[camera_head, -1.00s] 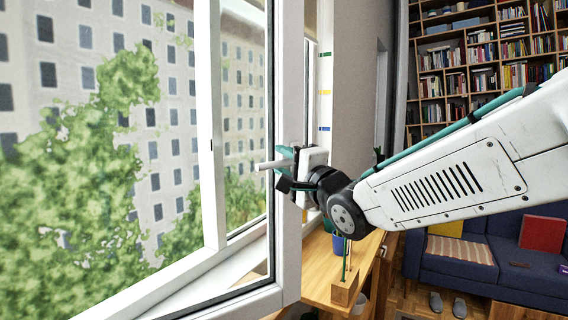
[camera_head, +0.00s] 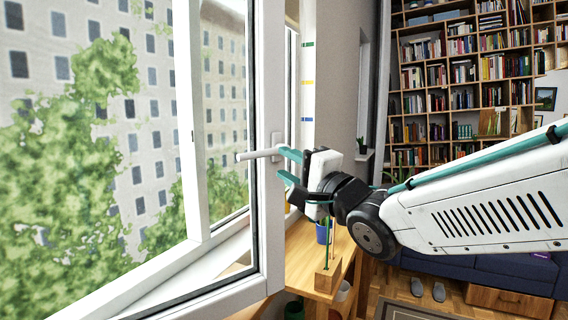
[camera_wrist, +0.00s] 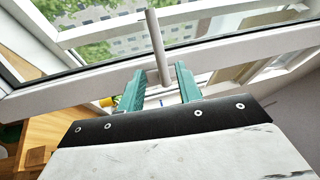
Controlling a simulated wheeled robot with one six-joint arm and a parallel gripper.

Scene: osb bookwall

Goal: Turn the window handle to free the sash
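The grey-white window handle (camera_head: 262,153) sits on the stile of the white sash (camera_head: 268,222). In the head view its lever lies near level, pointing left. My gripper (camera_head: 282,163) is just right of the handle, its two teal fingers parted and pointing at it. In the wrist view the handle (camera_wrist: 157,48) runs up the picture in line with the gap between the open fingers of my gripper (camera_wrist: 160,72). No finger clearly touches it. The sash (camera_wrist: 95,92) crosses this view beyond the fingers.
A wooden desk (camera_head: 303,266) with a blue pot (camera_head: 323,232) stands below my gripper. The wall (camera_head: 338,90) is behind it. A bookcase (camera_head: 470,75) and dark blue sofa (camera_head: 480,270) are farther back at the right.

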